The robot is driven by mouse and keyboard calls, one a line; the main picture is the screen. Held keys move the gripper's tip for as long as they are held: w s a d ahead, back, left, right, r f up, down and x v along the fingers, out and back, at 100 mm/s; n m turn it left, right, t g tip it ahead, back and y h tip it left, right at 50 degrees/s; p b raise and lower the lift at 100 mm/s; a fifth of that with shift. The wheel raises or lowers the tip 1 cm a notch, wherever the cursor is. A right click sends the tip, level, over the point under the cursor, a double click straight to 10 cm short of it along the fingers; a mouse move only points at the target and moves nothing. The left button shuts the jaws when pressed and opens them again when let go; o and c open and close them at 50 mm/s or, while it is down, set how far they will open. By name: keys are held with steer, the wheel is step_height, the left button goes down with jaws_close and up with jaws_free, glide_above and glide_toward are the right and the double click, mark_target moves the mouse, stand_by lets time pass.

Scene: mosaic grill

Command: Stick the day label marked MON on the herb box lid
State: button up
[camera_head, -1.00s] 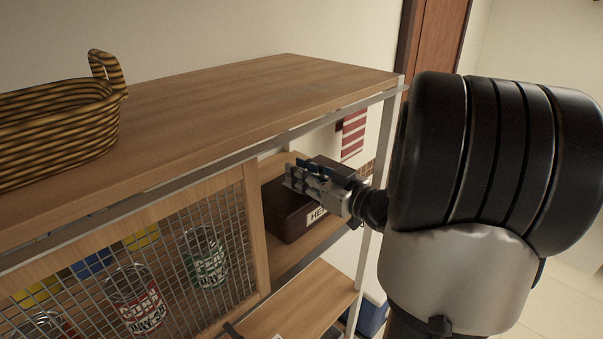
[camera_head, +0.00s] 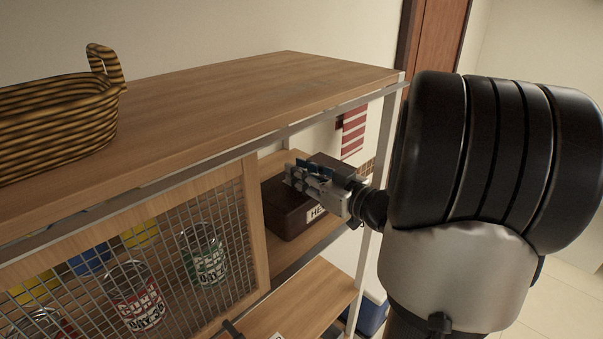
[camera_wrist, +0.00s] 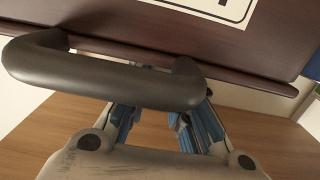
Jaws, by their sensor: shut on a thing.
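The herb box (camera_head: 283,215) is dark brown and stands on the cabinet shelf; its white front label is partly covered. The wrist view shows the box front (camera_wrist: 135,20) with a cropped black-framed label and a dark bar handle (camera_wrist: 105,82) in the foreground. My gripper's blue-grey fingers (camera_wrist: 160,122) narrow together toward the handle, which covers their tips. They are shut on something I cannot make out. I cannot make out a day label marked MON in either view.
The cabinet top (camera_head: 250,95) lies close above my gripper. A mesh door (camera_head: 165,250) fronts several cans at left, and a metal post (camera_head: 377,190) stands at right. A woven basket (camera_head: 50,125) sits on top. Bare wood (camera_wrist: 270,140) shows in the wrist view.

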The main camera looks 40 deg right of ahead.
stand_by(0.3)
steer(key=o, duration=1)
steer(key=shift+c, duration=0.2)
steer(key=shift+o, duration=0.4)
steer(key=o, duration=0.5)
steer(key=shift+c, duration=0.2)
steer(key=shift+r+p, duration=3.35)
steer(key=shift+r, duration=0.65)
